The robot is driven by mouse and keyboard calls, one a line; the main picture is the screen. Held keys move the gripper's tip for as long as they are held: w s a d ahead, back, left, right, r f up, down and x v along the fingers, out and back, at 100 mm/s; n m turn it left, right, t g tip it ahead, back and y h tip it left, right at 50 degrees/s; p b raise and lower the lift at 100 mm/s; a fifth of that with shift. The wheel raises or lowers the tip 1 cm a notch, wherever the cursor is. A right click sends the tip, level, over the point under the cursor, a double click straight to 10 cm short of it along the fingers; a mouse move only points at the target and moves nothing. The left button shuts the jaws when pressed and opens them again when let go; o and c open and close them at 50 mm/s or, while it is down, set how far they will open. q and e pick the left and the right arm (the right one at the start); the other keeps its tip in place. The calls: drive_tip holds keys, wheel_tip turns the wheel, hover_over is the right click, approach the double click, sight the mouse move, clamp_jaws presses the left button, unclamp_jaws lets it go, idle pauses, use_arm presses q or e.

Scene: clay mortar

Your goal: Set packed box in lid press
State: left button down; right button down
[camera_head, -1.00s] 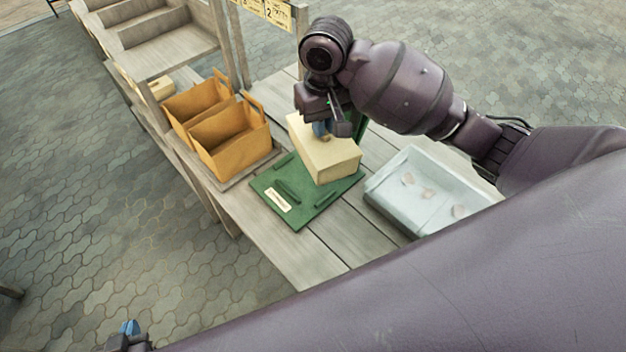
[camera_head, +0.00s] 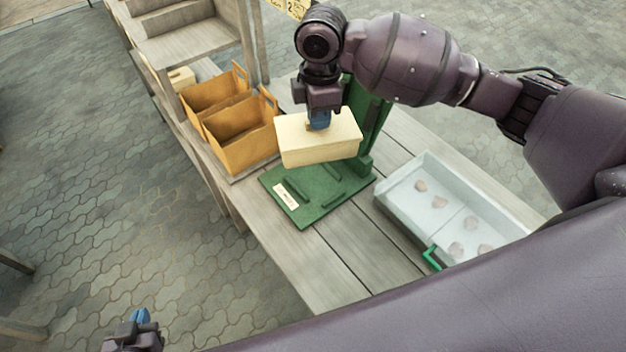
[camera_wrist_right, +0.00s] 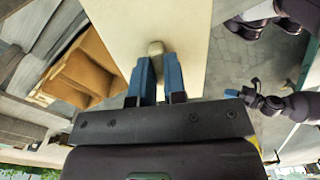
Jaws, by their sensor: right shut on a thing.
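The packed box (camera_head: 318,147) is a cream box with a lid, and it hangs under my right gripper (camera_head: 318,122). The right gripper is shut on the small knob (camera_wrist_right: 156,48) on its lid, and the box top (camera_wrist_right: 190,25) fills the upper middle of the right wrist view. The lid press (camera_head: 290,204) is green, with a flat base, raised guide bars, a pale label and an upright at the back. The box is above the rear part of the base and hides some of it. My left gripper (camera_head: 137,325) is at the bottom left, away from the table; its finger gap is unclear.
Two orange open bins (camera_head: 240,135) stand left of the press. A clear tray (camera_head: 440,195) with several small lumps and a green handle stands at the right. Bare table planks (camera_head: 335,245) lie in front of the press.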

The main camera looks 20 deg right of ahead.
drive_tip(key=n, duration=0.2)
drive_tip(key=w+n, duration=0.1)
drive_tip(key=n, duration=0.3)
drive_tip(key=shift+w+a+f+b, duration=0.1)
drive_tip(key=shift+w+a+b, duration=0.2)
drive_tip(key=shift+b, duration=0.1)
drive_tip(key=n, duration=0.2)
drive_tip(key=w+n, duration=0.1)
drive_tip(key=n, duration=0.2)
drive_tip(key=shift+w+f+b, duration=0.1)
drive_tip(key=shift+b, duration=0.25)
drive_tip(key=n, duration=0.2)
drive_tip(key=w+n, duration=0.1)
drive_tip(key=n, duration=0.2)
drive_tip(key=shift+w+d+n+b, duration=0.2)
drive_tip(key=shift+w+n+b, duration=0.1)
drive_tip(key=shift+n+b, duration=0.1)
drive_tip(key=shift+w+d+f+n+b, duration=0.25)
drive_tip(key=shift+f+n, duration=0.75)
drive_tip(key=shift+f, duration=2.3)
drive_tip(key=shift+w+d+f+n+b, duration=0.1)
drive_tip(key=shift+w+f+n+b, duration=0.6)
drive_tip(key=shift+f, duration=2.55)
drive_tip(key=shift+w+d+f+n+p, duration=0.15)
drive_tip(key=shift+f+n, duration=1.15)
drive_tip(key=shift+f, duration=2)
drive_tip(key=shift+s, duration=0.15)
